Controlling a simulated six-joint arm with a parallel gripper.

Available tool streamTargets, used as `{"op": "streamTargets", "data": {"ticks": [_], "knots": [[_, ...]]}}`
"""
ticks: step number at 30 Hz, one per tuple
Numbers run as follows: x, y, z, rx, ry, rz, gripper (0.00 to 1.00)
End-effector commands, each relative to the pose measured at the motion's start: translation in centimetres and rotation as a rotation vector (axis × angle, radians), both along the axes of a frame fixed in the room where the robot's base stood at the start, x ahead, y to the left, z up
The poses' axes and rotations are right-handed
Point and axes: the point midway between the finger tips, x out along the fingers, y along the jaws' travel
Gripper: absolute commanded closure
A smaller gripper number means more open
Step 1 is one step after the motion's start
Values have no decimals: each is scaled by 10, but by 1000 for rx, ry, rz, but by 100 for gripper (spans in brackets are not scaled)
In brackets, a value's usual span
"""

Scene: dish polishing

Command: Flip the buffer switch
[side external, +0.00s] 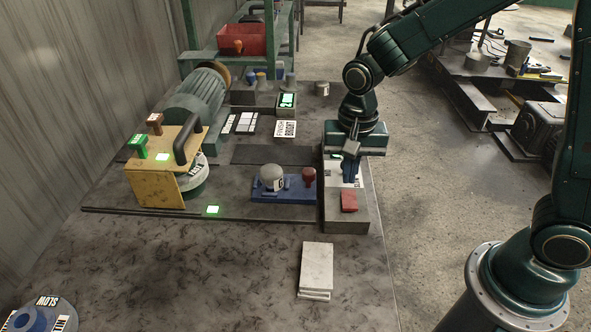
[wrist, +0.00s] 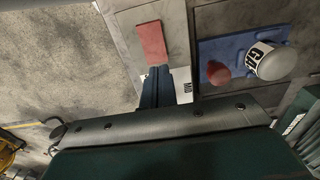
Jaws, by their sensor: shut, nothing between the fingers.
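The switch is a red rocker block (side external: 349,201) on the top of a long grey box (side external: 345,222) at the right edge of the workbench. In the wrist view the red block (wrist: 152,43) lies just beyond my fingertips. My gripper (side external: 349,178) points down over the grey box, behind the red block in the side view. Its dark fingers (wrist: 158,75) are together with nothing between them. They look very close to the block's near end, but I cannot tell whether they touch it. A white plate with lettering is partly hidden by the fingers.
A blue base (side external: 290,190) with a grey-white knob (side external: 271,177) and a red knob (side external: 309,175) stands left of the box. A yellow guard (side external: 152,185) and a motor (side external: 195,95) stand farther left. White slabs (side external: 316,268) lie in front.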

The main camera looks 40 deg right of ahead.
Motion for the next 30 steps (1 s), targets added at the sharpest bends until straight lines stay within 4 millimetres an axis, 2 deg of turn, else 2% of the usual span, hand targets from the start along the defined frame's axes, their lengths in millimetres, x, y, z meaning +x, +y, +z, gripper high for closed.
{"op": "streamTargets", "data": {"ticks": [3, 8, 30], "knots": [[0, 0, -12, -1, 4, 0, 100], [0, 0, -19, 0, 1, -1, 100], [1, -1, -25, 33, 34, 0, 100]]}}
